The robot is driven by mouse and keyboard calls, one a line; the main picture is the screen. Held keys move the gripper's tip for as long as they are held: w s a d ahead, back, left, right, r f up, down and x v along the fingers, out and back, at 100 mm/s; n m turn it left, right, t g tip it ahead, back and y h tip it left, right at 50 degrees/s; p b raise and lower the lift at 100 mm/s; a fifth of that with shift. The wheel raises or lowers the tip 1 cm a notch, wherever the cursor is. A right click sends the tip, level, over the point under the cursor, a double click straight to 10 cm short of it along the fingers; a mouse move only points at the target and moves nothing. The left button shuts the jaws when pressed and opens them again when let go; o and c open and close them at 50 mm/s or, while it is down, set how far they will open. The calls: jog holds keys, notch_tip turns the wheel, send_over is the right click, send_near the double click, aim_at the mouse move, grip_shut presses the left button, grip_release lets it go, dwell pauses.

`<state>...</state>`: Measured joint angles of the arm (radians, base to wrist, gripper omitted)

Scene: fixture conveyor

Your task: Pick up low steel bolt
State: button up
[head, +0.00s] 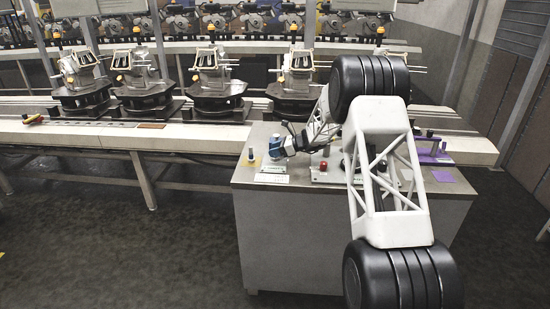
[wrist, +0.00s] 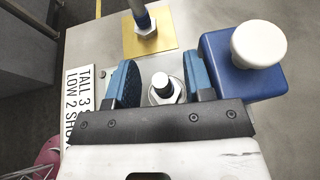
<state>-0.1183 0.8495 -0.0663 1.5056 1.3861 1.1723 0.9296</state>
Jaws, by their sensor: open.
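I cannot tell how far down the fingers reach. In the head view my gripper (head: 281,149) is low over the left part of the grey workbench (head: 335,205). The bolt cannot be made out clearly there.
A taller rod stands on a brass-coloured plate (wrist: 160,42) just beyond the bolt. A blue block with a white knob (wrist: 257,46) is close by the right finger. A lettered sign (wrist: 82,70) lies left. A red button (head: 323,166) and purple pad (head: 443,176) are right.

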jog(key=shift+c, duration=0.5)
grip_shut()
jog(key=shift+r, duration=0.25)
jog(key=shift+r, duration=1.35)
jog(key=shift+s+r, duration=0.15)
jog(key=shift+r, duration=0.15)
jog(key=s+d+r, duration=0.1)
jog(key=s+d, duration=0.3)
jog(key=s, duration=1.1)
jog(key=shift+r, duration=0.15)
jog(key=shift+s, duration=0.1)
